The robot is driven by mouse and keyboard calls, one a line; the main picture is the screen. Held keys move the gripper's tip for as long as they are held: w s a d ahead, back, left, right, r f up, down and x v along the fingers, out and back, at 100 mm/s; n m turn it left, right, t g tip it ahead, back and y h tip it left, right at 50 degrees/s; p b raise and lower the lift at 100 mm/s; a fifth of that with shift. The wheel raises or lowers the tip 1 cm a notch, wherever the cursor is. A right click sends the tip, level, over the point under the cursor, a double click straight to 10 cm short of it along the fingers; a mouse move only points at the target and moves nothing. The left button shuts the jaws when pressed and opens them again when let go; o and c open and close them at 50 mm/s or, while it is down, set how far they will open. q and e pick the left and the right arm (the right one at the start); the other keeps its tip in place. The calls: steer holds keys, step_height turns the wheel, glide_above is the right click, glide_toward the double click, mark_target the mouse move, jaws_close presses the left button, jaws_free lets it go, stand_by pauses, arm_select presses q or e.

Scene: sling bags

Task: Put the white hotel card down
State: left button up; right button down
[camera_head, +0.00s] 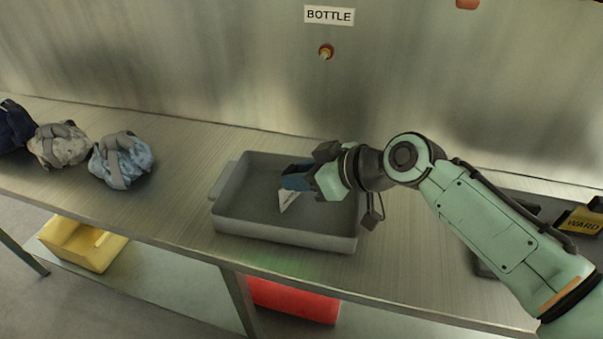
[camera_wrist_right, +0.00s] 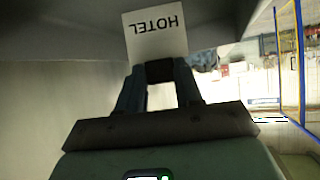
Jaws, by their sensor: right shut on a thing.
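The white hotel card (camera_wrist_right: 157,36) shows in the right wrist view with the word HOTEL on it, held at the tips of my right gripper (camera_wrist_right: 160,72). In the head view the card (camera_head: 288,200) is a small white piece below the fingertips of my right gripper (camera_head: 284,184). The gripper is shut on the card and sits over the inside of a grey tray (camera_head: 290,228). I cannot tell whether the card touches the tray floor. My left gripper is not in view.
Three bags, dark blue (camera_head: 14,126), beige (camera_head: 60,146) and light blue (camera_head: 122,160), stand at the left of the metal table (camera_head: 195,160). A WARD block (camera_head: 582,220) is at the right. Yellow (camera_head: 82,246) and red (camera_head: 295,300) bins are below.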

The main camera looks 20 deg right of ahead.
steer(key=shift+f, duration=0.1)
steer(key=c, duration=0.8)
jaws_free()
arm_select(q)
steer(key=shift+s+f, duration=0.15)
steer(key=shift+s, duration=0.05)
arm_select(e)
steer(key=shift+o, duration=0.2)
steer(key=shift+s+d+r, duration=0.15)
steer(key=shift+d+r, duration=0.05)
steer(key=shift+r, duration=0.2)
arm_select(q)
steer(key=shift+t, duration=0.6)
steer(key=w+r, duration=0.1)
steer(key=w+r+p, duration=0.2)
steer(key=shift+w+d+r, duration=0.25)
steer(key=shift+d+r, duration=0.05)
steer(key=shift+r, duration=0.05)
arm_select(e)
steer(key=v, duration=1.1)
steer(key=shift+s, duration=0.2)
